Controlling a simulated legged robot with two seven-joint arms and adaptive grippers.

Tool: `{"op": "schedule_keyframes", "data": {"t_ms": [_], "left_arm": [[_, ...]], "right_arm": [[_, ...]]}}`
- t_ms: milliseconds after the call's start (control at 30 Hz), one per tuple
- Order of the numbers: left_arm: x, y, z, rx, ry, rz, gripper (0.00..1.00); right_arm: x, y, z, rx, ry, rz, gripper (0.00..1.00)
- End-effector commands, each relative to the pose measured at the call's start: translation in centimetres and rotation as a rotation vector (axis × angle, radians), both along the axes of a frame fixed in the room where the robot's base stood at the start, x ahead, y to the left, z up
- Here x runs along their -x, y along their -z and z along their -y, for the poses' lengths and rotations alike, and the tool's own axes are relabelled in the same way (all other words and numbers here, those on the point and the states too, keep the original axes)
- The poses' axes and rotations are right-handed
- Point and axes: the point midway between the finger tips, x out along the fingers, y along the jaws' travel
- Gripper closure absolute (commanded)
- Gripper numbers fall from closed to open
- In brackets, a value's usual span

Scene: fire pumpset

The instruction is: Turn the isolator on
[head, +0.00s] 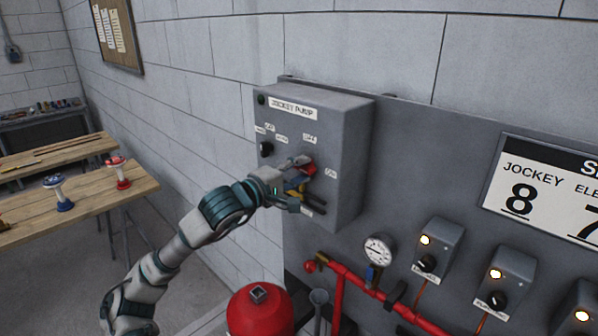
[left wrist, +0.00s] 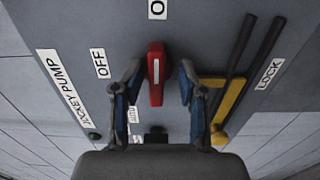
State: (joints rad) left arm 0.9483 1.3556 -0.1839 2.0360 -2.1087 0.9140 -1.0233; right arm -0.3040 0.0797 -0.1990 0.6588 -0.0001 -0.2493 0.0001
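The isolator's red handle (head: 309,170) is on the front of the grey jockey pump box (head: 345,150). In the left wrist view the red handle (left wrist: 156,85) lies lengthwise toward a partly cut-off label starting with O (left wrist: 157,9); the OFF label (left wrist: 99,63) is to its left. My left gripper (head: 298,180) is at the box front, its fingers on either side of the handle. In the wrist view the left gripper (left wrist: 158,85) is open, with a visible gap between each finger and the handle. My right gripper is not in view.
A yellow bracket (left wrist: 228,100) and two dark bars (left wrist: 245,60) sit beside the handle, close to one finger. A red tank (head: 260,312), red pipe (head: 360,287) and gauge (head: 377,250) are below. A wooden table (head: 100,190) stands at left.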

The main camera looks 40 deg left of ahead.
Motion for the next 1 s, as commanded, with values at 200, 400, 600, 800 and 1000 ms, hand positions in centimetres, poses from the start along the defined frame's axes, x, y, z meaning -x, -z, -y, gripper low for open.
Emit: {"op": "schedule_keyframes", "data": {"t_ms": [200, 400, 600, 800, 1000], "left_arm": [[0.2, -0.1, 0.0, -0.002, -0.003, 0.002, 0.59], [1.5, 0.0, -0.5, -0.006, -0.012, 0.004, 0.59], [3.1, 0.0, -0.3, -0.008, -0.005, -0.004, 0.59], [5.7, -0.1, -0.5, -0.01, -0.004, 0.001, 0.59], [9.4, 0.0, -1.0, -0.001, -0.006, 0.003, 0.59]], "right_arm": [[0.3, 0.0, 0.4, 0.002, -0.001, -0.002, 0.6], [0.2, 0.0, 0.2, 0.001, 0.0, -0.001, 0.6], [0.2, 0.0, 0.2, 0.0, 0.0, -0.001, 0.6], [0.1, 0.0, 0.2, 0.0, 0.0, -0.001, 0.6], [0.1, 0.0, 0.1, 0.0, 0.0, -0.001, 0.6]]}}
